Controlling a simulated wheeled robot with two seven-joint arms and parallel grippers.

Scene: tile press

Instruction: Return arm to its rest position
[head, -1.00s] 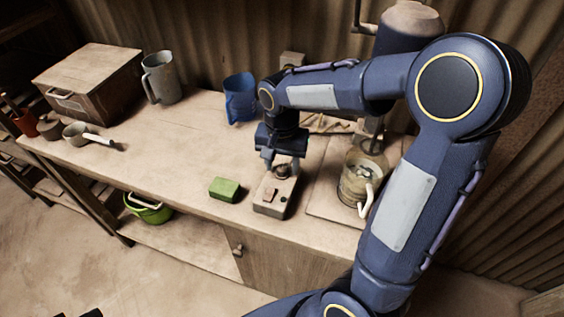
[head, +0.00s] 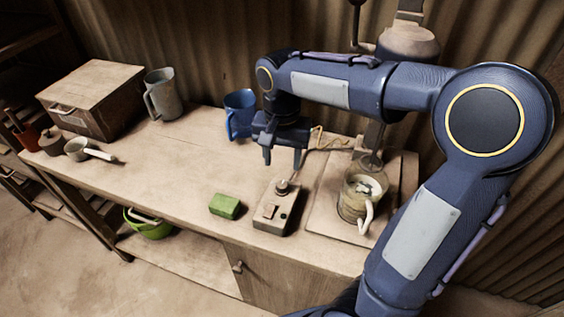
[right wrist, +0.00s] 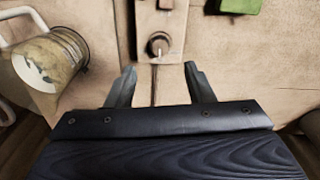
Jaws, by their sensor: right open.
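My right arm reaches in from the right in the head view. Its gripper (head: 283,158) hangs above the worktop, fingers pointing down, open and empty. It is raised above and behind a small control box (head: 275,209) with a knob and a switch, and does not touch it. In the right wrist view the two fingers (right wrist: 160,86) are spread apart, with the box's knob (right wrist: 158,44) beyond the gap. My left gripper is not in view.
A green sponge-like block (head: 225,206) lies left of the box. A metal pot with a white handle (head: 357,197) stands on a board under the press at right. A blue mug (head: 240,112) stands behind, left of the gripper. The left-centre worktop (head: 165,160) is clear.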

